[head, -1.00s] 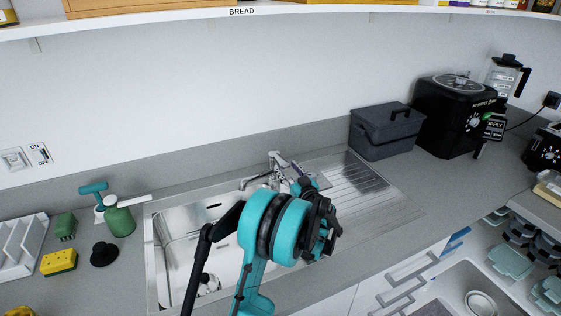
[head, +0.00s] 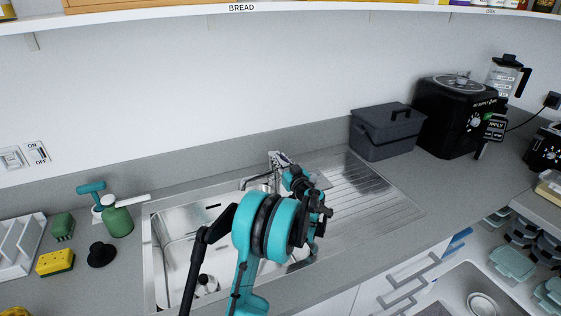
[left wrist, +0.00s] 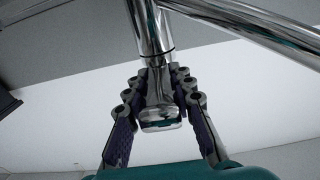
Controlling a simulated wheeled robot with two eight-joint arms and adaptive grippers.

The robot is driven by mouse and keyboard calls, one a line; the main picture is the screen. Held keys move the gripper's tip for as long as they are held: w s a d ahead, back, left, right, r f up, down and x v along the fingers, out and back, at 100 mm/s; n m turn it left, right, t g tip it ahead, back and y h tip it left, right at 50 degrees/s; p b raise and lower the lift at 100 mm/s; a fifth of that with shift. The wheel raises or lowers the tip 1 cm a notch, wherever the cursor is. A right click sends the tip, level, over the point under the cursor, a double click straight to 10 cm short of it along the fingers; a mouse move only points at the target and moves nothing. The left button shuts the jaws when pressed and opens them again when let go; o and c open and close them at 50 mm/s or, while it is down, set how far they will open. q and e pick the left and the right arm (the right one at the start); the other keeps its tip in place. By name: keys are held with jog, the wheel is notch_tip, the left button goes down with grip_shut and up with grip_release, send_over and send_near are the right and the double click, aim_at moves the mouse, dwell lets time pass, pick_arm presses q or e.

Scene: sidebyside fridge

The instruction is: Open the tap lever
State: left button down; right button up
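The chrome tap (head: 276,158) stands at the back edge of the sink in the head view. In the left wrist view the tap's upright body (left wrist: 150,28) comes down from the top, with a flat-ended chrome lever (left wrist: 161,112) below it. My left gripper (left wrist: 163,88) is open, with one finger on each side of the lever. Gaps show between the finger pads and the lever's end; contact near the fingertips cannot be told. In the head view my left gripper (head: 294,178) is beside the tap, partly hidden by my wrist. My right gripper is out of view.
The sink (head: 180,222) has a ribbed drainboard (head: 368,195) on its right. A dark lidded box (head: 385,130) and a black appliance (head: 455,115) stand further right. A green bottle (head: 118,220), a yellow sponge (head: 55,262) and a white rack (head: 22,245) are on the left.

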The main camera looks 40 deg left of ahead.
aim_at(280, 158)
pick_arm(q)
jog(key=shift+r+p, duration=0.4)
jog(key=shift+p, duration=0.3)
jog(key=r+g+h+p, duration=0.1)
jog(key=p, duration=0.1)
jog(key=r+h+p, duration=0.1)
jog(key=h+p, duration=0.1)
jog(key=p, duration=0.1)
jog(key=shift+w+a+r+g, duration=0.1)
jog(key=shift+w+a+g, duration=0.1)
jog(key=shift+a+g, duration=0.2)
jog(key=shift+w+a+r+g+h+p, duration=0.1)
jog(key=shift+a+r+g+h+p, duration=0.15)
jog(key=shift+h+p, duration=0.45)
jog(key=shift+w+a+r+g+h+p, duration=0.1)
jog(key=shift+g+h+p, duration=0.15)
jog(key=shift+h+p, duration=0.4)
jog(key=c, duration=1.2)
grip_release()
jog(key=v, duration=1.2)
jog(key=shift+d+f, duration=0.1)
jog(key=shift+f, duration=0.05)
